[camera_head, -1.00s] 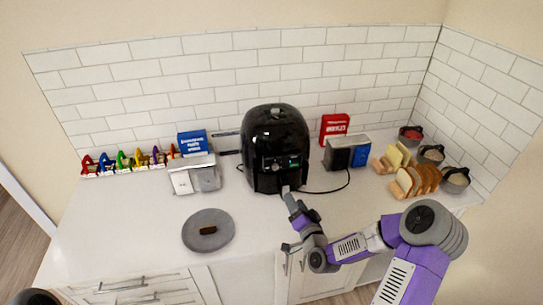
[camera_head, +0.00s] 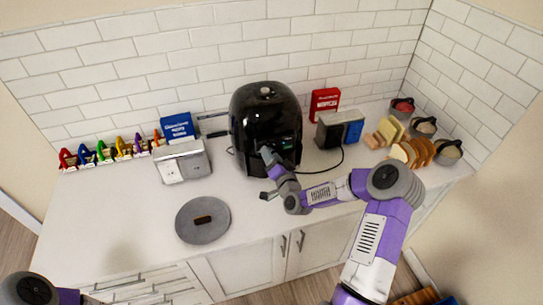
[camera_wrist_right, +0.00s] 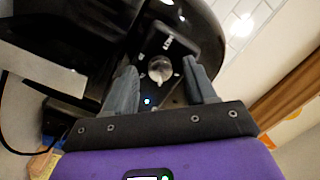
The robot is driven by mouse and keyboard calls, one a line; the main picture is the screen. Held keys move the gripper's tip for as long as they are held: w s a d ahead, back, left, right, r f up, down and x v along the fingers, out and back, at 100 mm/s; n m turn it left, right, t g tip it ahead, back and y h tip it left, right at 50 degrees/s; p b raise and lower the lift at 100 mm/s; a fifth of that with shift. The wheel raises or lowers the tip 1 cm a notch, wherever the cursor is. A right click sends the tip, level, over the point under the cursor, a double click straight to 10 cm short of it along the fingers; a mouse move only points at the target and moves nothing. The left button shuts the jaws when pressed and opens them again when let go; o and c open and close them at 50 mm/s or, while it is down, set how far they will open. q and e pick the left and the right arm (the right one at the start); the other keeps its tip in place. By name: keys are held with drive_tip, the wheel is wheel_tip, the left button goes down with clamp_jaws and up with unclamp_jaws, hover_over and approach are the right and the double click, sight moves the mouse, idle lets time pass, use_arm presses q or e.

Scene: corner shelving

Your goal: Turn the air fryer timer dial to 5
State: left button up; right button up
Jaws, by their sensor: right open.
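The black air fryer (camera_head: 265,112) stands upright on the white counter, against the tiled wall. My right gripper (camera_head: 268,157) is at its front, and partly hides the control panel in the head view. In the right wrist view my right gripper (camera_wrist_right: 162,82) is open, with one grey finger on each side of a round silvery dial (camera_wrist_right: 160,68) on the dark air fryer front (camera_wrist_right: 105,30). I cannot tell whether the fingers touch the dial. The number it points at is not readable. Only a piece of my left arm shows at the bottom left; its gripper is out of view.
A grey disc (camera_head: 188,233) with a brown piece lies at the front left. A silver toaster (camera_head: 198,160) and blue box (camera_head: 178,127) are left of the fryer. A dark toaster (camera_head: 330,134), red box (camera_head: 324,100), bread (camera_head: 424,150) and bowls (camera_head: 448,148) are on the right.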

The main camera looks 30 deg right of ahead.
clamp_jaws()
drive_tip(key=shift+n+g+h+b, duration=0.3)
drive_tip(key=shift+n+g+b, duration=0.3)
drive_tip(key=shift+n+b, duration=5.75)
drive_tip(key=shift+m+b, duration=0.6)
drive_tip(key=shift+m, duration=0.05)
unclamp_jaws()
